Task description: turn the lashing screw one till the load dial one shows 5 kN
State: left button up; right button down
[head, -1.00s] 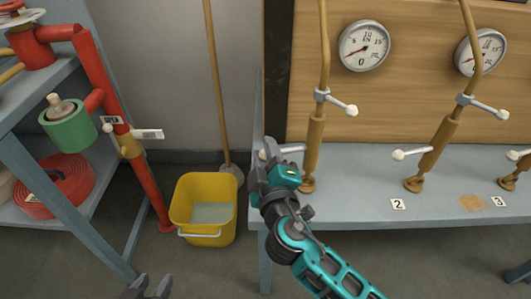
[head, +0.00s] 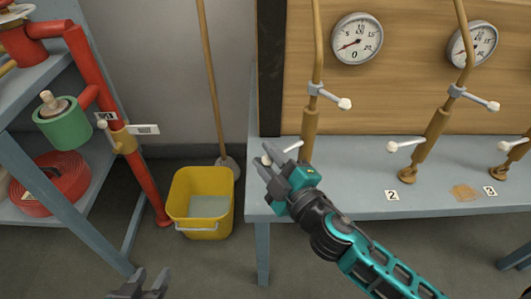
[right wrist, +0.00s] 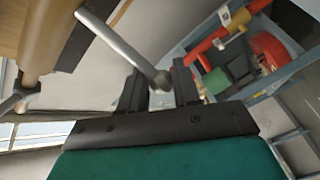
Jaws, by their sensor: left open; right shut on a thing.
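The leftmost lashing screw (head: 309,130) stands upright at the bench's left end; I take it for number one, as its label is hidden. Its lower handle (head: 293,147) points left. My right gripper (head: 268,160) is shut on that handle's knobbed end. The right wrist view shows the knob (right wrist: 162,80) between the fingers (right wrist: 160,90). The load dial (head: 357,38) above has its needle pointing lower left, between 0 and 5. My left gripper (head: 142,284) is open and empty at the bottom edge. The screw's foot is hidden behind my right gripper.
Two more lashing screws, the second one (head: 433,135) and third (head: 510,160), stand to the right on the bench (head: 350,180). Another dial (head: 473,44) hangs at right. A yellow bucket (head: 203,232), mop handle (head: 212,80) and red pipe (head: 140,180) stand left.

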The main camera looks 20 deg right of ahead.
pick_arm(q)
jog(key=shift+f, duration=0.1)
pick_arm(e)
jog(key=shift+f, duration=0.25)
jog(key=c, duration=1.1)
grip_release()
jog(key=shift+o, duration=1)
jog(key=shift+r, duration=0.1)
jog(key=shift+s, duration=0.1)
pick_arm(q)
jog(key=b, duration=0.1)
jog(key=d+f+b, duration=0.1)
jog(key=b, duration=0.1)
jog(key=shift+w+f+h, duration=0.15)
jog(key=shift+w+h, duration=0.1)
jog(key=shift+h, duration=0.05)
pick_arm(e)
jog(key=v, duration=1.2)
jog(key=shift+s+d, duration=0.15)
jog(key=shift+s, duration=0.2)
